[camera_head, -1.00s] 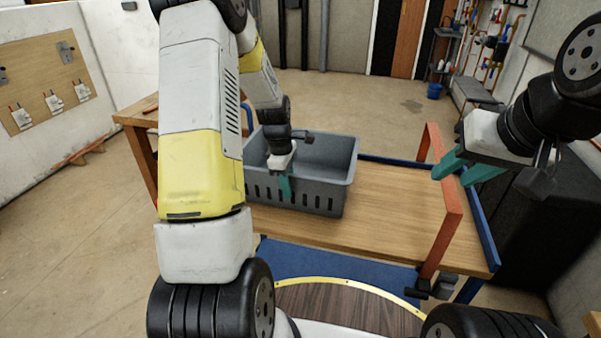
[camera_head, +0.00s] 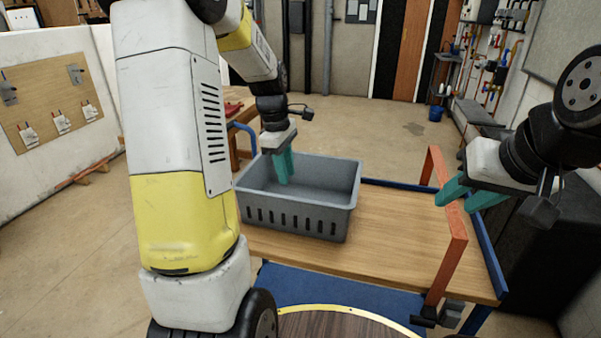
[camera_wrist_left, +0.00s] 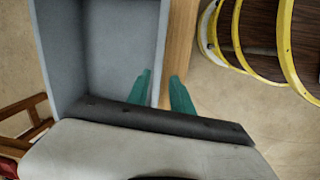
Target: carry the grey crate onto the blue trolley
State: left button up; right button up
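The grey crate (camera_head: 300,222) stands upright and empty on the wooden deck (camera_head: 385,225) of the blue trolley (camera_head: 325,283), toward the deck's left end. My left gripper (camera_head: 283,167) is above the crate, fingers pointing down. In the left wrist view its teal fingers (camera_wrist_left: 160,92) are apart, one over the crate's inside (camera_wrist_left: 105,45) and one over the deck outside the wall; they do not appear to grip the wall.
The orange-red handle frame (camera_head: 455,225) rises at the deck's right end. A wooden bench (camera_head: 220,125) stands behind my left arm. The deck between crate and handle is bare. Open floor (camera_head: 370,125) lies behind the trolley.

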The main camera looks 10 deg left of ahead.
pick_arm(q)
jog(key=s+d+r+m+t, duration=0.2)
jog(key=s+d+r+m, duration=0.1)
jog(key=s+r+m, duration=0.3)
jog(key=s+d+r+m+t, duration=0.3)
jog(key=s+r+m, duration=0.3)
jog(key=s+m, duration=0.4)
jog(key=s, duration=0.5)
jog(key=shift+s+d+r+m+h, duration=0.15)
jog(key=shift+d+r+m+h, duration=0.15)
jog(key=shift+d+m+h, duration=0.1)
